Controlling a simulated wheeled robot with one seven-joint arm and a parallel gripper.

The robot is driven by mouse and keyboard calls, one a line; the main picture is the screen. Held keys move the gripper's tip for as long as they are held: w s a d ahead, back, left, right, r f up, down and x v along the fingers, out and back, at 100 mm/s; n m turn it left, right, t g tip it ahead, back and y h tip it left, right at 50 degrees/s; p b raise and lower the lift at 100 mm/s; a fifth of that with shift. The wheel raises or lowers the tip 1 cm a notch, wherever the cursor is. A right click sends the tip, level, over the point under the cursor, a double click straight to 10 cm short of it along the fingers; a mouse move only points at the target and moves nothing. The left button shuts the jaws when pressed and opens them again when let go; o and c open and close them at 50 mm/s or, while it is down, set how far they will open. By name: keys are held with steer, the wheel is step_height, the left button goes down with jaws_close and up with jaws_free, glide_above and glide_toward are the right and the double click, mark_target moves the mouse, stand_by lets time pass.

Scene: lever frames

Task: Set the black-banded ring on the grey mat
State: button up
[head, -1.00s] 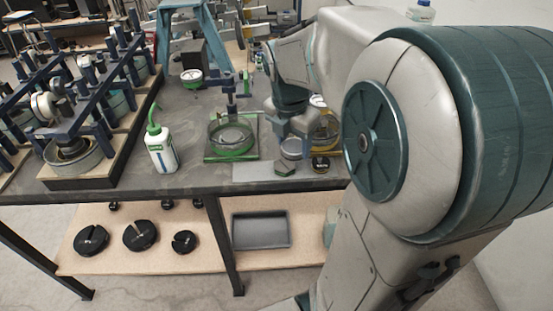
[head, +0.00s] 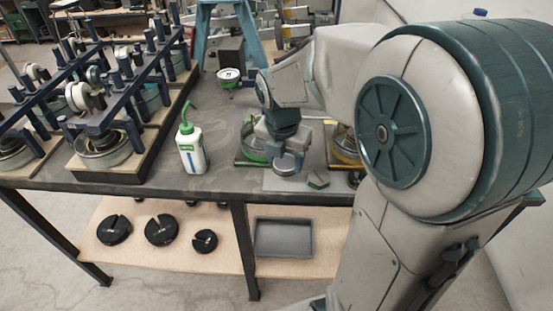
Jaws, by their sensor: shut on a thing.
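My gripper (head: 287,152) is over the front part of the workbench, pointing down and shut on a grey, round ring (head: 288,165). The ring is held just above or at the back part of the light grey mat (head: 276,184); I cannot tell whether it touches. Its black band is too small to make out. A dark piece with some yellow (head: 354,179) stands further right, partly hidden by my arm.
A green-rimmed fixture (head: 252,146) stands behind and left of my gripper, and a yellow one (head: 345,148) to the right. A white bottle with a green spout (head: 191,150) stands left. Frames with dark posts (head: 112,125) fill the bench's left end.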

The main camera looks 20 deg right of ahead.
mark_target(281, 181)
steer(key=shift+w+a+f, duration=0.25)
steer(key=shift+a, duration=0.1)
steer(key=shift+a+f, duration=0.1)
steer(key=shift+f, duration=1.9)
steer(key=shift+f, duration=0.1)
